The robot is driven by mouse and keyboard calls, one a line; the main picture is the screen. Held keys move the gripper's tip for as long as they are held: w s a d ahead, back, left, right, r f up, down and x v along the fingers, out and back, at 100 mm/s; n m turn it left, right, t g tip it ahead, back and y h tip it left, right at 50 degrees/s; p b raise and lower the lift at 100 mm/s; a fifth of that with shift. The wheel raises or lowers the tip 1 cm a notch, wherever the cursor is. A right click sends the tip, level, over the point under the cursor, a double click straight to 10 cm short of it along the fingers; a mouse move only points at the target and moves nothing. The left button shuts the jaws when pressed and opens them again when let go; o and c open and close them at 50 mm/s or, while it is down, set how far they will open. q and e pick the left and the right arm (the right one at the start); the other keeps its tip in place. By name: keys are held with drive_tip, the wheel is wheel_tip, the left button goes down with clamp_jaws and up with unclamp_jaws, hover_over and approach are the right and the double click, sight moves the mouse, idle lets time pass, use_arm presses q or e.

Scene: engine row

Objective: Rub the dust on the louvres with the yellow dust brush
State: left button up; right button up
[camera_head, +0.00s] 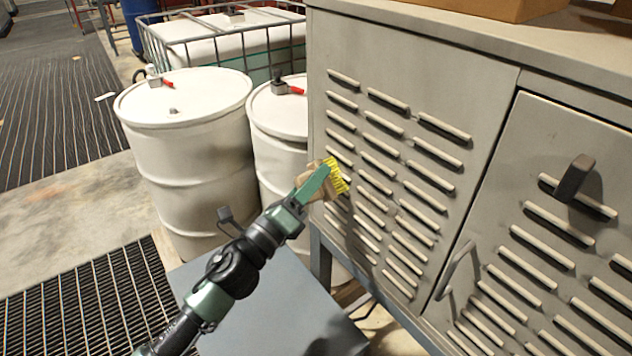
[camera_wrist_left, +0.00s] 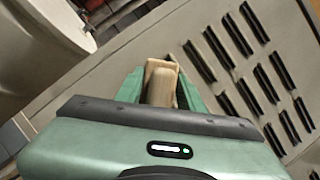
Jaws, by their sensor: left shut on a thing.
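The yellow dust brush (camera_head: 336,176) is in my left gripper (camera_head: 318,184), its yellow bristles toward the cabinet front at the left column of louvres (camera_head: 341,157). I cannot tell whether the bristles touch the metal. The brush's tan wooden part (camera_wrist_left: 161,84) sits between the green fingers of my left gripper (camera_wrist_left: 160,88) in the left wrist view, where the bristles are hidden. The louvres also show in the left wrist view (camera_wrist_left: 237,65). They are slanted slots in several columns on the grey cabinet. No separate dust patch can be made out. My right gripper is not in view.
White drums (camera_head: 190,130) stand left of the cabinet, with a caged tank (camera_head: 225,38) behind them. A blue-grey flat surface (camera_head: 270,310) lies below my left arm. A handle (camera_head: 458,270) and a dark latch (camera_head: 574,178) stick out of the cabinet front.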

use_arm(q)
drive_tip(key=shift+r+p, duration=0.35)
drive_tip(key=shift+r, duration=0.4)
drive_tip(key=shift+s+d+f+p, duration=0.1)
drive_tip(key=shift+s+d+p, duration=0.1)
drive_tip(key=shift+s+d, duration=0.8)
drive_tip(key=shift+s+d+r+p, duration=0.15)
drive_tip(key=shift+s+d, duration=0.4)
drive_tip(key=shift+s, duration=0.8)
drive_tip(key=shift+s+d+f+p, duration=0.15)
drive_tip(key=shift+s+d+p, duration=0.1)
drive_tip(key=shift+s+d, duration=1.85)
drive_tip(key=shift+s, duration=0.7)
drive_tip(key=shift+s+d, duration=1.1)
drive_tip(key=shift+s, duration=0.65)
drive_tip(key=shift+s+d, duration=1.1)
drive_tip(key=shift+s, duration=0.7)
drive_tip(key=shift+a, duration=0.15)
drive_tip(key=s+a, duration=0.2)
drive_tip(key=a, duration=0.1)
drive_tip(key=s+a, duration=0.1)
drive_tip(key=shift+a, duration=0.35)
